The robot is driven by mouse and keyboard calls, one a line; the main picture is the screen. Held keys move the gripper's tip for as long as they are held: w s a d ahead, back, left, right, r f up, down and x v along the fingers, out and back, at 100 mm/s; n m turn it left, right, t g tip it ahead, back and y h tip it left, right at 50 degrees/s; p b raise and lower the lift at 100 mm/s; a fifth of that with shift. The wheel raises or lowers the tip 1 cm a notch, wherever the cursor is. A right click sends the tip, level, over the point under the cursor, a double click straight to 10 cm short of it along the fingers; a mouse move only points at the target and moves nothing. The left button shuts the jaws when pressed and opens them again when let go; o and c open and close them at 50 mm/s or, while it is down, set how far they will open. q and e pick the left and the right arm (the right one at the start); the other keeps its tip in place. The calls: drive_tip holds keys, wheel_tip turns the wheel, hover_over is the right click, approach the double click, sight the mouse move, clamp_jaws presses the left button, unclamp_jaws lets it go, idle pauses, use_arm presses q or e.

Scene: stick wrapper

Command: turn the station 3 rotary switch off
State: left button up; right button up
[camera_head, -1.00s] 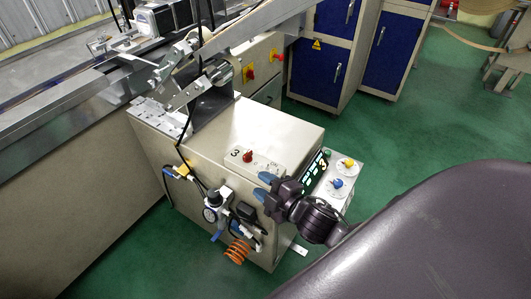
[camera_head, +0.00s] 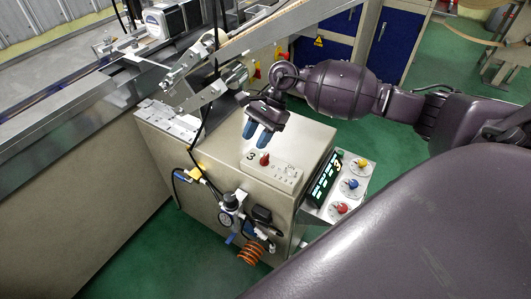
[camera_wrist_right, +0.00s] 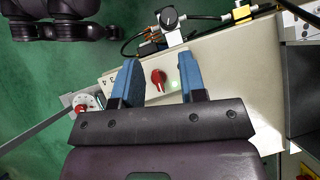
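The station 3 rotary switch is a small red knob (camera_head: 264,159) on a pale panel (camera_head: 283,176) marked "3", on top of the beige cabinet. My right gripper (camera_head: 256,136), with blue fingers, hangs just above and behind the knob in the head view and looks apart from it. In the right wrist view the red knob (camera_wrist_right: 158,79) shows between the two open fingers (camera_wrist_right: 158,82), with nothing held. A small green glow (camera_wrist_right: 175,85) shows on the panel beside the knob.
A tilted display (camera_head: 325,180) with green readouts stands right of the panel. Beside it are yellow, blue and red dials (camera_head: 342,208). A regulator with hoses (camera_head: 230,205) hangs on the cabinet front. Metal machine arms (camera_head: 205,90) rise left of my right gripper.

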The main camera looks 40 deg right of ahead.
sight(265, 156)
drive_tip(key=d+r+n+h, duration=0.2)
drive_tip(key=d+h, duration=0.1)
drive_tip(key=d, duration=0.3)
drive_tip(key=shift+g, duration=0.3)
drive_tip(key=x, duration=1)
drive_tip(key=shift+w+f, duration=0.4)
clamp_jaws()
